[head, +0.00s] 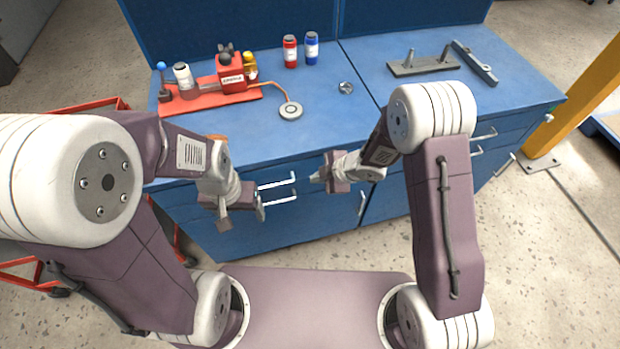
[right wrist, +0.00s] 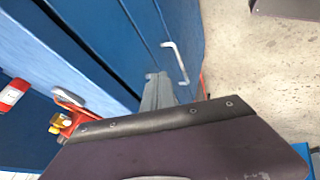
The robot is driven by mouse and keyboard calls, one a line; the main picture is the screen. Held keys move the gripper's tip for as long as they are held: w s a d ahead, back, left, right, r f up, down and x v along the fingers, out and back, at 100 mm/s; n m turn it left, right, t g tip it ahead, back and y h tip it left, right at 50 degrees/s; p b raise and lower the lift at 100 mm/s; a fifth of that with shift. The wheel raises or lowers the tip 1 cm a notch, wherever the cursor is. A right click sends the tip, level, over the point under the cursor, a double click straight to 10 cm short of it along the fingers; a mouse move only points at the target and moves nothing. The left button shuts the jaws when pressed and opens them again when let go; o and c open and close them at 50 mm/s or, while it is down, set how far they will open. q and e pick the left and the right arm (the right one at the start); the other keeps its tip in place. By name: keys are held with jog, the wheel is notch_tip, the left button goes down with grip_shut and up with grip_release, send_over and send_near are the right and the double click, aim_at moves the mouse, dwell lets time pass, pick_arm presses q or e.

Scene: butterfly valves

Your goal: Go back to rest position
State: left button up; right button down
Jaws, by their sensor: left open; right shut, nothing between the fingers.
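My left gripper (head: 242,212) is in front of the blue cabinet's drawers in the head view, below the tabletop edge. Its two fingers are apart and nothing is between them. My right gripper (head: 316,178) is also in front of the cabinet, pointing left toward a drawer handle, shut and empty. In the right wrist view its closed grey fingers (right wrist: 157,92) show against the blue drawer fronts. Neither gripper holds anything, and whether the right fingertips touch the cabinet is unclear.
The blue cabinet (head: 340,128) carries a red device (head: 231,74) on a red mat (head: 218,101), red (head: 290,52) and blue (head: 312,48) bottles, and a grey fixture (head: 424,66). Drawer handles (head: 277,184) stick out near both grippers. A yellow post (head: 580,100) stands at right.

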jog(key=v, duration=0.3)
jog(key=shift+s+d+r+p, duration=0.2)
jog(key=shift+s+r+p, duration=0.05)
jog(key=shift+r+p, duration=0.05)
jog(key=w+d+r+m+t, duration=0.2)
jog(key=w+d+r+t, duration=0.15)
jog(key=r, duration=0.45)
jog(key=s+d+r+m+h, duration=0.1)
jog(key=d+r+m+h, duration=0.15)
jog(key=d+m, duration=0.2)
jog(key=s+d+r+m+h, duration=0.2)
jog(key=d+m+h, duration=0.15)
jog(key=d, duration=0.25)
jog(key=s+d+f+m+g, duration=0.1)
jog(key=s+f+m+g, duration=0.1)
jog(key=s+m, duration=0.3)
jog(key=s+d+f+m+g, duration=0.1)
jog(key=s+f+m+g, duration=0.2)
jog(key=s, duration=0.8)
jog(key=m+g, duration=0.1)
jog(key=m, duration=0.1)
jog(key=shift+m, duration=0.4)
